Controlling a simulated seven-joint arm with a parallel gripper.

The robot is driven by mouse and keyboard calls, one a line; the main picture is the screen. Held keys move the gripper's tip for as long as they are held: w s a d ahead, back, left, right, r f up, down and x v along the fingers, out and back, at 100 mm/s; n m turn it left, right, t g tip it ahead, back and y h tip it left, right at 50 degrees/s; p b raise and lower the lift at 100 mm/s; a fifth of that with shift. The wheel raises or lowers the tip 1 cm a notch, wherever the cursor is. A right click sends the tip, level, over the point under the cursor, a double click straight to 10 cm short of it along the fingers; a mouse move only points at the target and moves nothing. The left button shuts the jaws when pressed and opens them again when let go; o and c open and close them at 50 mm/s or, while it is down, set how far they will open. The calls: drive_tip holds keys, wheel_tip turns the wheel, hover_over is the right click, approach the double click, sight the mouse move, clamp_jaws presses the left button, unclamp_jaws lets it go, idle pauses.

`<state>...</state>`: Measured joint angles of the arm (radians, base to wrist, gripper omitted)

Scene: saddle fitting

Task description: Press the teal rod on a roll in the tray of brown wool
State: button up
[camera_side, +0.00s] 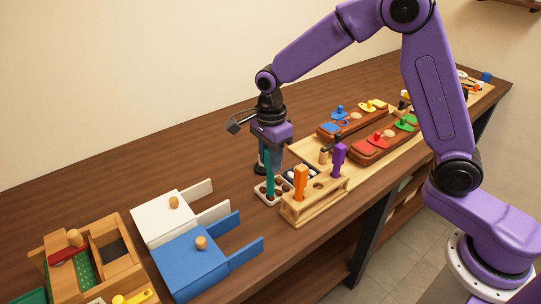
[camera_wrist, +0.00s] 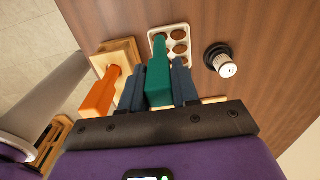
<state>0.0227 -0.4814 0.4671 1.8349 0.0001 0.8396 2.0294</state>
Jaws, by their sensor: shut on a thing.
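My gripper (camera_wrist: 158,88) is shut on the teal rod (camera_wrist: 159,75), with a dark blue finger on each side of it. In the side view the teal rod (camera_side: 269,172) hangs roughly upright, its lower end at a small pale tray (camera_side: 261,194) with several round wells. In the wrist view the rod's narrow end overlaps a corner well of this tray (camera_wrist: 170,31). The other wells look brown inside; I cannot tell whether that is wool. I cannot tell whether the tip touches the well's bottom.
A wooden stand (camera_side: 315,204) holding an orange tool (camera_side: 300,182) and a purple tool (camera_side: 338,160) is close beside the tray. A black pot with a white knob (camera_wrist: 222,60) stands on the other side. White (camera_side: 172,215) and blue (camera_side: 195,262) boxes lie left; bare table lies behind.

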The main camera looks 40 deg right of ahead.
drive_tip(key=shift+f, duration=0.7)
idle(1.3)
